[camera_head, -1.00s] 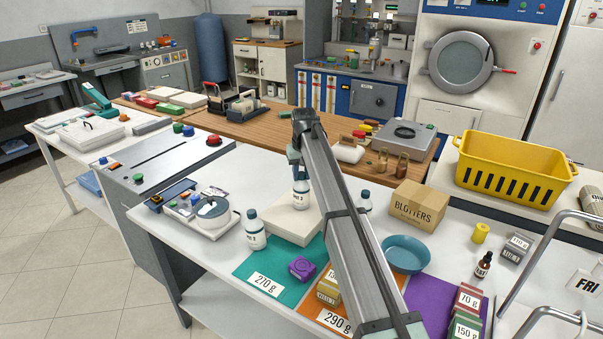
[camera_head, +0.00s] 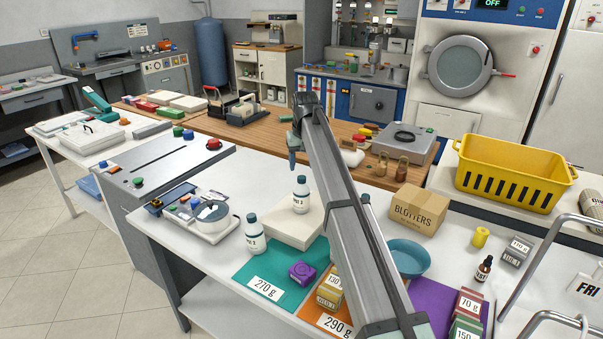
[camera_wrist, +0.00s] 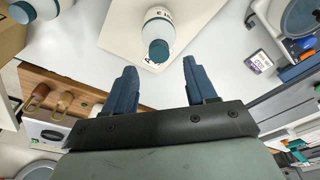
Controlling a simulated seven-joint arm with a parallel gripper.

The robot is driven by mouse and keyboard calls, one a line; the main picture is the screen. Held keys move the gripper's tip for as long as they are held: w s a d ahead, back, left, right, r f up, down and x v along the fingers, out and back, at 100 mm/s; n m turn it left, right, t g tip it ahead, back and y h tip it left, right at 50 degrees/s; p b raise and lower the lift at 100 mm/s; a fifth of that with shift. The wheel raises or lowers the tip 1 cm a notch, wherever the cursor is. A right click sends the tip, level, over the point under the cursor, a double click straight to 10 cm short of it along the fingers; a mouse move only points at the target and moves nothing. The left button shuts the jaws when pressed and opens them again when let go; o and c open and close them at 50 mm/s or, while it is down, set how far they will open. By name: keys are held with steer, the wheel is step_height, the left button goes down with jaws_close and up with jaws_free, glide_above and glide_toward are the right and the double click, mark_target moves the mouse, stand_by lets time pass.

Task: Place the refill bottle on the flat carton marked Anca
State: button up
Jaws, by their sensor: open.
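A white refill bottle (camera_head: 300,196) with a dark teal cap stands upright on the flat white carton (camera_head: 283,232). In the wrist view the bottle (camera_wrist: 159,26) is beyond my fingertips, and one letter, "A", shows on the carton (camera_wrist: 118,42) beside its cap. The rest of the marking is hidden. My gripper (camera_head: 293,158) is above the bottle, apart from it. Its two blue fingers show spread and empty in the wrist view (camera_wrist: 159,66). A similar bottle (camera_head: 255,236) stands left of the carton; another (camera_head: 366,199) is partly hidden behind my arm.
A brown Blotters box (camera_head: 417,212) and a blue bowl (camera_head: 409,257) stand to the right. A purple block (camera_head: 301,272) lies on the teal mat (camera_head: 262,297) in front. A tray with a round dish (camera_head: 211,213) is at the left.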

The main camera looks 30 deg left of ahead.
steer(key=shift+s+d+r, duration=0.1)
steer(key=shift+r, duration=0.9)
steer(key=shift+s+d+r, duration=0.1)
steer(key=shift+d+r, duration=0.05)
steer(key=shift+r, duration=0.8)
steer(key=shift+s+d+r, duration=0.1)
steer(key=shift+r, duration=0.9)
